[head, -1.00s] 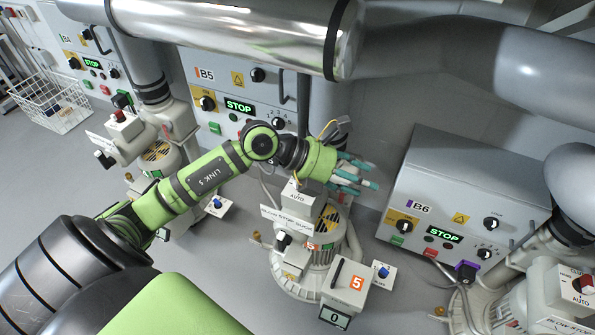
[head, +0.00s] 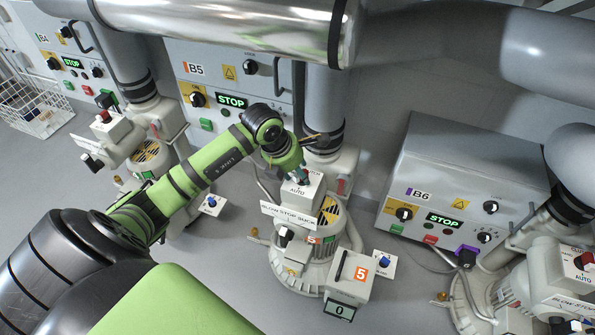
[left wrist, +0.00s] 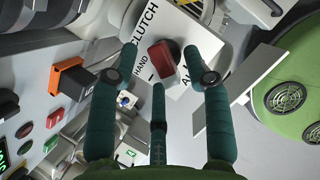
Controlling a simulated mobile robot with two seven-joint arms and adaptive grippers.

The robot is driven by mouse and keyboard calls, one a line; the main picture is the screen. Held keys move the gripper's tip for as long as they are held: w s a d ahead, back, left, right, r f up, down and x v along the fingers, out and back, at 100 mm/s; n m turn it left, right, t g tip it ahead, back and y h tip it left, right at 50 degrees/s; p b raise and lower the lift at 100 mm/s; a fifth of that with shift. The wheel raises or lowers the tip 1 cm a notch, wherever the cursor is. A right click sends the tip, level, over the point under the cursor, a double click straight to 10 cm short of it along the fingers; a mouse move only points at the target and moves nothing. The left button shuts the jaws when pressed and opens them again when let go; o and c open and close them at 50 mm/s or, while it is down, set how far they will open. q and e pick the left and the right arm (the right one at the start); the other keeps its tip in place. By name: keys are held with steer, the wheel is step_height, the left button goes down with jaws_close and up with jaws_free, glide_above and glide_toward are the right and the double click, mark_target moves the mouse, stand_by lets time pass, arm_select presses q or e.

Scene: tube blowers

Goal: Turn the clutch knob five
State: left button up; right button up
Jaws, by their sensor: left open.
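The clutch knob of unit five is a red knob (left wrist: 163,60) on a white box face marked CLUTCH, HAND and AUTO in the left wrist view. In the head view the white clutch box (head: 292,193) stands on top of blower five; the gripper hides its knob. My left gripper (left wrist: 160,66) is open, with its dark green fingers spread around the red knob. I cannot tell whether any finger touches it. In the head view my left gripper (head: 302,174) points down at the clutch box. My right gripper is not in view.
The BLOW STOP SUCK plate (head: 288,215) is just below the clutch box. A white box marked 5 (head: 348,275) with a lever and a 0 display stands in front. Panel B5 (head: 230,85) shows STOP behind. Panel B6 (head: 455,205) is at the right. Large pipes (head: 230,15) run overhead.

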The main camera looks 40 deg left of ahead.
arm_select(q)
steer(key=shift+f, duration=0.1)
jaws_close()
steer(key=shift+m, duration=0.3)
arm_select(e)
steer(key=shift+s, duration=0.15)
arm_select(q)
steer(key=m+b, duration=0.1)
steer(key=m+h+b, duration=0.1)
steer(key=m, duration=0.1)
steer(key=m+g+b, duration=0.1)
steer(key=shift+w+a+f+h, duration=0.1)
steer(key=shift+w+a+h, duration=0.15)
steer(key=shift+w+h, duration=0.05)
steer(key=m+b, duration=0.1)
steer(key=m+g+b, duration=0.1)
steer(key=m, duration=0.1)
steer(key=m+h+b, duration=0.1)
steer(key=m, duration=0.1)
steer(key=shift+w, duration=0.25)
steer(key=shift+w+m+g+b, duration=0.1)
steer(key=shift+m+g+b, duration=0.4)
steer(key=shift+m, duration=0.6)
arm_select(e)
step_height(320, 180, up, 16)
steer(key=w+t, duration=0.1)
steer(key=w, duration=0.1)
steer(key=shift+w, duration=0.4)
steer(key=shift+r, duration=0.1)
